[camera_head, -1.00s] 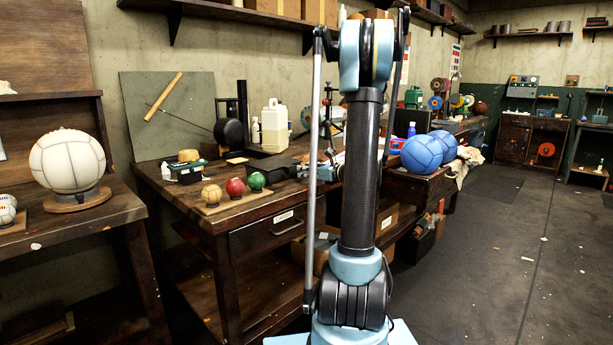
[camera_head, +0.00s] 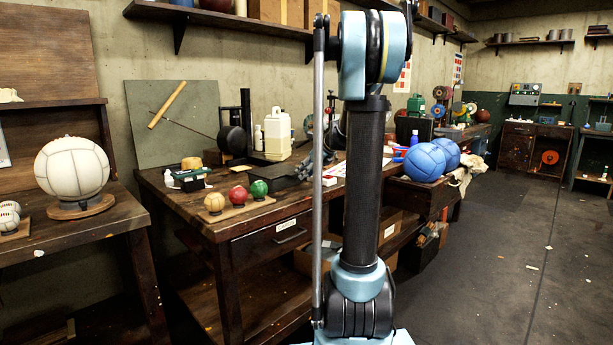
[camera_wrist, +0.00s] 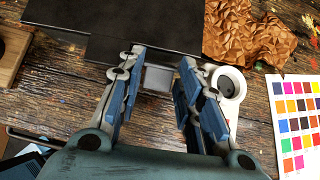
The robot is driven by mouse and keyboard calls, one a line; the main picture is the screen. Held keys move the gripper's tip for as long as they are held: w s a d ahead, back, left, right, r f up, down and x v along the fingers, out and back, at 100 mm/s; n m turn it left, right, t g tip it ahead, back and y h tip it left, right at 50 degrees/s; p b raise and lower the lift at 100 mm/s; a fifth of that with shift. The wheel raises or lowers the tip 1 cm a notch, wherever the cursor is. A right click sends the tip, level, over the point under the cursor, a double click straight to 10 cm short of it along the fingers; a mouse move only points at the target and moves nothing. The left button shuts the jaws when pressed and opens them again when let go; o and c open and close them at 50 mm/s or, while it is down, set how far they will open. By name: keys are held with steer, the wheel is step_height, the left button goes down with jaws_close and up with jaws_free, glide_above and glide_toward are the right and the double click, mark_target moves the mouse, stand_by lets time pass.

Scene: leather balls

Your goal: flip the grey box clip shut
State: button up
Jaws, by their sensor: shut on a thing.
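My gripper (camera_wrist: 163,60) is at the front edge of a dark, flat box (camera_wrist: 130,15) in the wrist view. Whether the clip is latched is too small to tell. The dark box also shows on the workbench in the head view (camera_head: 283,182), partly behind other things.
Crumpled brown paper (camera_wrist: 245,35), a white roll (camera_wrist: 228,88) and a colour chart (camera_wrist: 297,110) lie right of the gripper. Two blue balls (camera_head: 425,163) stand farther right.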

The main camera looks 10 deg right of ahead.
stand_by(0.4)
steer(key=o, duration=0.9)
steer(key=shift+w, duration=0.1)
steer(key=shift+r, duration=0.1)
steer(key=v, duration=0.7)
steer(key=shift+r, duration=0.4)
